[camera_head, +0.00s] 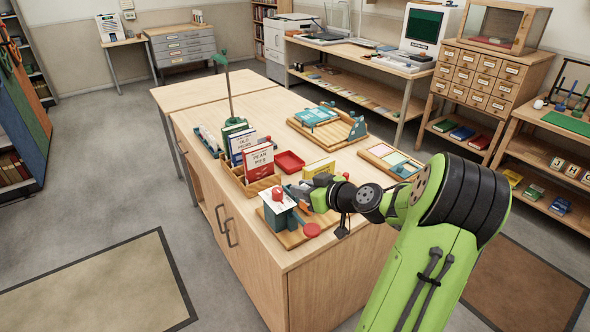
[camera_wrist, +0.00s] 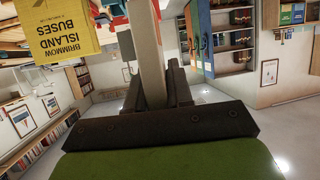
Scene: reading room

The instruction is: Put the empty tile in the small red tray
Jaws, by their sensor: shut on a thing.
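My gripper (camera_head: 298,193) is low over the near end of the wooden counter, beside the stamp-like device with a red knob. In the wrist view its dark fingers (camera_wrist: 157,88) are shut on a pale, flat piece (camera_wrist: 151,45), seen along its edge. This may be the empty tile; its faces do not show, so I cannot tell if it is blank. In the head view the held piece cannot be made out clearly. The small red tray (camera_head: 289,162) lies on the counter, behind my gripper and slightly left, apart from it.
A wooden box of cards (camera_head: 249,178) stands left of the red tray. A yellow card (camera_head: 318,168) stands right of it and shows in the wrist view (camera_wrist: 55,28). The red-knobbed device (camera_head: 277,212) is close by. A wooden tray with coloured panels (camera_head: 391,160) lies right.

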